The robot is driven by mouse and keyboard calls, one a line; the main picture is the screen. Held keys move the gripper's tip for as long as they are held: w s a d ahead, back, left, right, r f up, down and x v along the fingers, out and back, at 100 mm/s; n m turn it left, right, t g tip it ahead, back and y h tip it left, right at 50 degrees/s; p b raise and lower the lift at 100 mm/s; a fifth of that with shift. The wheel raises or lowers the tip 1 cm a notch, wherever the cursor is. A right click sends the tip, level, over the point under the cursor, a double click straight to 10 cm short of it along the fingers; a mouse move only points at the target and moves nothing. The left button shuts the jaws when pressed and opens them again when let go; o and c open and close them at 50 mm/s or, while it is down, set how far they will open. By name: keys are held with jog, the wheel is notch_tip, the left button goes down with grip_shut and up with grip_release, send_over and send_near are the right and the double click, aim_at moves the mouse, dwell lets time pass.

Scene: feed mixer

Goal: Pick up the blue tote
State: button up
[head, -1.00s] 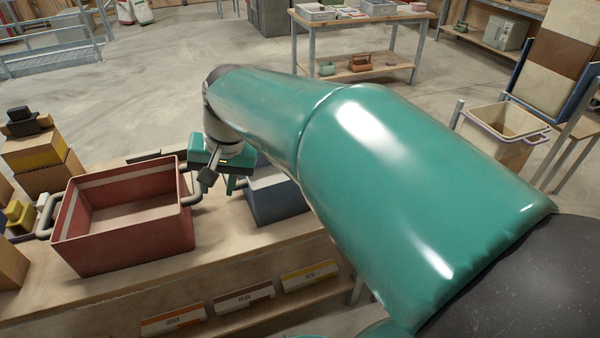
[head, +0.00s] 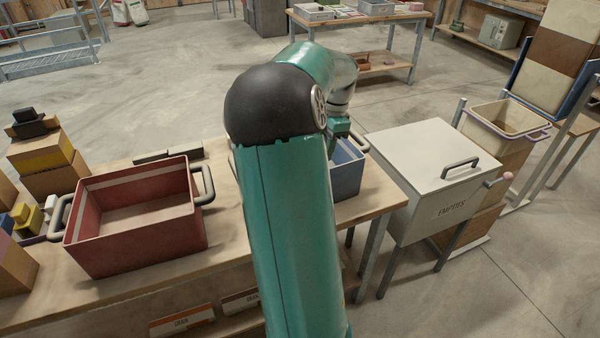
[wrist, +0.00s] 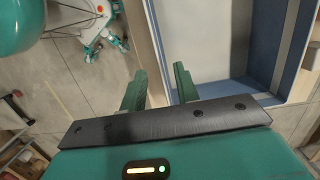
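The blue tote (head: 348,182) stands at the right end of the wooden table in the head view. My arm hides its left part. In the wrist view the tote (wrist: 272,45) fills the upper right, with its blue walls and pale inside showing. My gripper (wrist: 160,84) has its two green fingers apart with nothing held between them. The right finger is close to the tote's near rim; I cannot tell whether it touches.
A red tote (head: 135,240) with grey handles stands on the table (head: 215,262) to the left. A white lidded bin (head: 425,150) stands close to the right. Stacked boxes (head: 45,165) are at the far left. Open floor lies behind the table.

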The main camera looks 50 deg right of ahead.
notch_tip(320, 180, down, 10)
jog(key=a, duration=0.1)
jog(key=shift+w+a+f, duration=0.2)
jog(key=shift+a+f, duration=0.05)
jog(key=shift+a, duration=0.1)
grip_shut()
jog(key=shift+r, duration=0.1)
dwell(1.3)
